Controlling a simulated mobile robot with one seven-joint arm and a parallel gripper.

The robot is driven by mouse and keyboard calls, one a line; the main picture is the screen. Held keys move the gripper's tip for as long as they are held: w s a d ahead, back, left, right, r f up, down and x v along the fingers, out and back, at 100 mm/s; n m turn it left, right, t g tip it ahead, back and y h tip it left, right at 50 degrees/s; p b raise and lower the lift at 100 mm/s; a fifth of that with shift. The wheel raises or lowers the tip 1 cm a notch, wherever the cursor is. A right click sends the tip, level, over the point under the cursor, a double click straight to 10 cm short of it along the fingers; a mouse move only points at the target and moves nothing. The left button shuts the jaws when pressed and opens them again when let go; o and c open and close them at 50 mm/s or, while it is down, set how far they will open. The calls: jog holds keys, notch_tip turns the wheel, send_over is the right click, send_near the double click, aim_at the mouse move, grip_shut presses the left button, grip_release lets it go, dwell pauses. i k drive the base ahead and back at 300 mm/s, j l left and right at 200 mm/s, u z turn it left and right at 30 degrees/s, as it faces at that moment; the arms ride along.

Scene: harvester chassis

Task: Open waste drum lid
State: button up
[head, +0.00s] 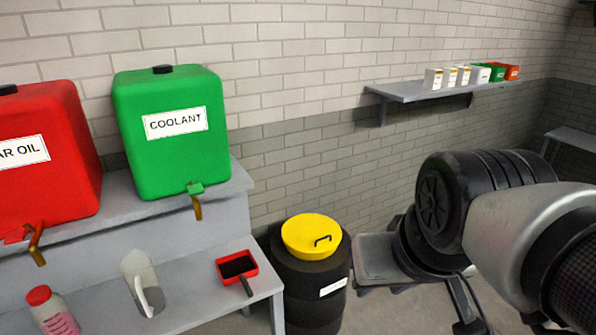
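The waste drum (318,290) is a dark, ribbed barrel with a white label on its side. It stands on the floor in the lower middle of the head view. The lid looks closed. My arm comes in from the right, with its black and silver links right of the drum. A pale grey block shows at the arm's left end, just right of the lid and apart from it. My gripper's fingers cannot be made out clearly, nor whether they hold anything.
A grey bench at left carries a red oil tank (45,150) and a green coolant tank (170,130). Its lower shelf holds a red tray (237,266), a clear jug (142,284) and a red-capped bottle (50,310). A wall shelf (410,92) holds several small boxes.

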aim_at(309, 233)
jog(key=i+l+z, duration=0.1)
jog(key=i+l, duration=0.15)
jog(key=i, duration=0.2)
jog(key=i+l+z, duration=0.15)
jog(key=i, duration=0.35)
jog(key=i+l+z, duration=0.1)
jog(key=i+l, duration=0.2)
jog(key=i, duration=0.2)
